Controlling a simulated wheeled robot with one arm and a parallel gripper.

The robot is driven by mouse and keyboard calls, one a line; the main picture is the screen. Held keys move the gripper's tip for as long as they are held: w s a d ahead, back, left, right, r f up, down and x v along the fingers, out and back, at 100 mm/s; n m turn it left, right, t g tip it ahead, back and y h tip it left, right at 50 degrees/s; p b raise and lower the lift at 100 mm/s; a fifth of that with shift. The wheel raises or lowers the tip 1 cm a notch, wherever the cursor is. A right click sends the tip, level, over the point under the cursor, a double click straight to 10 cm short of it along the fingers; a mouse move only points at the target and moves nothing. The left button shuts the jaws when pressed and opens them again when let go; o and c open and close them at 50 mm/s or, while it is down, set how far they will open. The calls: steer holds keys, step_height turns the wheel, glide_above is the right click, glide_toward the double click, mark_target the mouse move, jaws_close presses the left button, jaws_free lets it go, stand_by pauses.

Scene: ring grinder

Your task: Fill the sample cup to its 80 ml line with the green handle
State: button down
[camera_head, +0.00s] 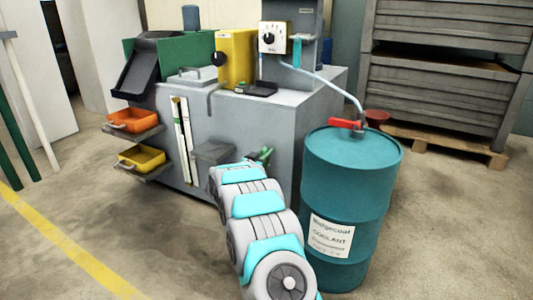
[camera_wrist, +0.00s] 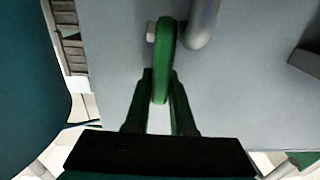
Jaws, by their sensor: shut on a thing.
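The green handle (camera_wrist: 163,55) hangs in front of the machine's grey wall in the wrist view, beside a grey pipe (camera_wrist: 203,22). My gripper (camera_wrist: 160,84) is shut on its lower end, with one dark green finger on each side. In the head view my gripper (camera_head: 262,156) is a small green shape at the machine's front, just beyond my arm. The handle cannot be told apart from the fingers there. I cannot make out a sample cup or an 80 ml line in either view.
A teal coolant drum (camera_head: 350,185) with a red tap (camera_head: 346,124) stands close on the right of my arm. A grey ledge (camera_head: 212,153) juts from the machine (camera_head: 250,120) on the left. Orange (camera_head: 133,120) and yellow (camera_head: 141,157) bins sit further left. Floor at left is clear.

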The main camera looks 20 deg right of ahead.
steer(key=shift+s+a+f, duration=0.1)
steer(key=shift+f, duration=0.1)
steer(key=shift+s+a+r+t+h+b, duration=0.15)
steer(key=shift+s+a+t+h, duration=0.2)
steer(key=shift+t+h, duration=0.5)
steer(key=shift+s+a+f+t+h+b, duration=0.2)
steer(key=shift+a+t+h, duration=0.35)
steer(key=shift+h, duration=0.5)
steer(key=shift+d+r, duration=0.1)
steer(key=shift+r, duration=0.1)
steer(key=c, duration=0.8)
jaws_free()
steer(key=shift+o, duration=0.2)
steer(key=v, duration=0.8)
steer(key=shift+p, duration=0.4)
steer(key=shift+d, duration=0.1)
